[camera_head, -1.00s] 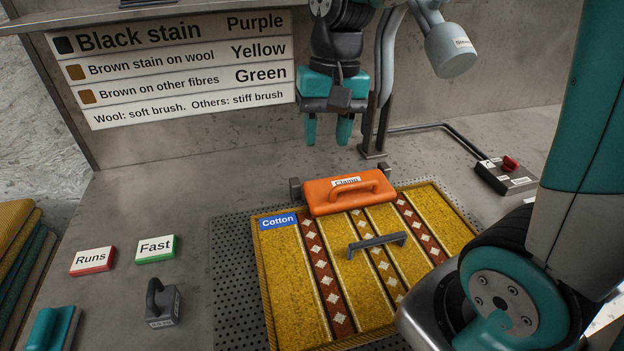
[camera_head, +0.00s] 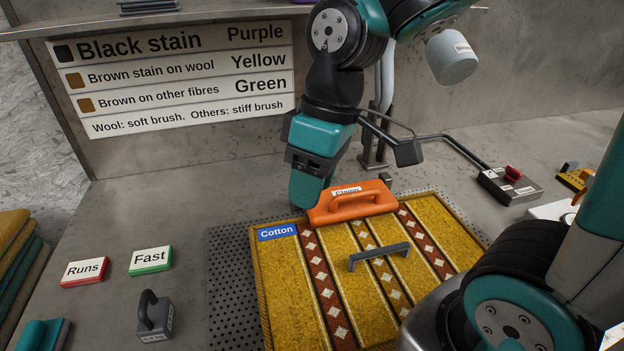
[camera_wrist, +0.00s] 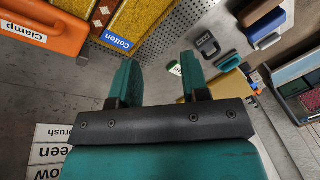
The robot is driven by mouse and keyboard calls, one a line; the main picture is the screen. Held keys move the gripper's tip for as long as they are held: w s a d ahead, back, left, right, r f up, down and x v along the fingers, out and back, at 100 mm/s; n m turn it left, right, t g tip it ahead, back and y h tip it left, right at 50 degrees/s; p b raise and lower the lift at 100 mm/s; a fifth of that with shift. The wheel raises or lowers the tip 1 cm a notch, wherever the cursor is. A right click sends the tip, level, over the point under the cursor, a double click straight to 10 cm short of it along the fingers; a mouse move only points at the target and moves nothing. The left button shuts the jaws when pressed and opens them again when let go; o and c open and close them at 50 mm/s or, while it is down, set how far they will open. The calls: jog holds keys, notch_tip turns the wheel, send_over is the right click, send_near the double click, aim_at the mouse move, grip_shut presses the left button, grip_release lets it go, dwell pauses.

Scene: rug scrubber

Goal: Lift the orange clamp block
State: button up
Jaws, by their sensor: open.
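The orange clamp block (camera_head: 352,205), labelled "Clamp" and with a raised handle on it, lies across the far edge of the yellow patterned rug (camera_head: 280,315), which bears a blue "Cotton" label. My gripper (camera_head: 308,198) is low at the block's left end, its fingers overlapping in the head view and covering part of that end. In the wrist view the clamp block (camera_wrist: 42,28) is at the upper left, outside the fingers. My gripper (camera_wrist: 161,80) is open there with nothing between its fingers. I cannot tell whether a finger touches the block.
A grey handle (camera_head: 378,256) stands on the rug. To the left are "Runs" (camera_head: 86,271) and "Fast" (camera_head: 151,259) blocks and a grey weight (camera_head: 154,315). A control box with a red switch (camera_head: 510,184) is at the right. A pipe and nozzle stand behind the clamp block.

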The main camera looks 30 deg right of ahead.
jog(key=s+a+y, duration=0.1)
jog(key=s+a, duration=0.4)
jog(key=s, duration=0.3)
jog(key=n+g+h+p, duration=0.2)
jog(key=n+h+p, duration=0.1)
jog(key=n+p, duration=0.35)
send_over(350, 195)
jog(key=w+d, duration=0.2)
jog(key=d, duration=0.1)
notch_tip(350, 195, down, 3)
jog(key=shift+n, duration=0.45)
jog(key=f, duration=0.3)
jog(key=s+f+p, duration=0.1)
jog(key=f, duration=0.3)
jog(key=s+f, duration=0.1)
jog(key=f, duration=0.3)
jog(key=shift+a+f, duration=0.1)
jog(key=shift+a, duration=0.2)
grip_shut()
